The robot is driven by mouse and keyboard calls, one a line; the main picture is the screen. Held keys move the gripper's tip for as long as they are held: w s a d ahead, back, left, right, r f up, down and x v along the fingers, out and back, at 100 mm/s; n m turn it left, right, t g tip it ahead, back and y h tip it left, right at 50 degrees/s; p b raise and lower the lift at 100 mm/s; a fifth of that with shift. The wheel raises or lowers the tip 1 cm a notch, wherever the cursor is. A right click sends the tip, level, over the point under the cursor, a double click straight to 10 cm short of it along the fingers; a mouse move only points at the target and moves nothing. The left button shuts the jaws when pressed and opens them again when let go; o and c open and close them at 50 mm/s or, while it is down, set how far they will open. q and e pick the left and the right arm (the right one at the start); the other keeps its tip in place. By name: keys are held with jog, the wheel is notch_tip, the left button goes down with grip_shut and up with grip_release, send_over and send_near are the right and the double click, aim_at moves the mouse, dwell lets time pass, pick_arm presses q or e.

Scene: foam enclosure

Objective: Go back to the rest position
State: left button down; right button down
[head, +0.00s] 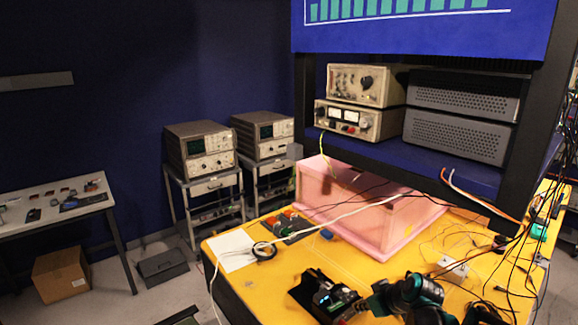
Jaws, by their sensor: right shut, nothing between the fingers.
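The pink foam enclosure (340,205) stands on the yellow table under the instrument shelf, with cables running across it. My right arm comes in at the bottom right, dark with teal parts. My right gripper (352,309) is low over the front of the table, shut and empty, beside a black tray (303,292) holding a small electronic device. Its fingertips are small and dark against the tray, and I cannot tell whether they touch it. My left gripper is not in view.
The yellow table (350,262) has a white sheet (232,250), a dark mat with small parts (288,226) and loose cables at right. Instruments (360,86) fill the shelf above. Carts with oscilloscopes (200,150), a side table (50,218) and a cardboard box (62,273) stand left.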

jog(key=s+a+f+m+h+b, duration=0.1)
jog(key=s+f+m+b, duration=0.1)
jog(key=s, duration=0.6)
jog(key=s+a+f+m+h+b, duration=0.1)
jog(key=s+f+b, duration=0.4)
jog(key=s, duration=0.2)
jog(key=s+a+f+m+h+b, duration=0.1)
jog(key=s+f+m+b, duration=0.1)
jog(key=s, duration=0.6)
jog(key=shift+s+f+m+h+b, duration=0.3)
jog(key=shift+f+b, duration=0.45)
jog(key=shift+f, duration=0.15)
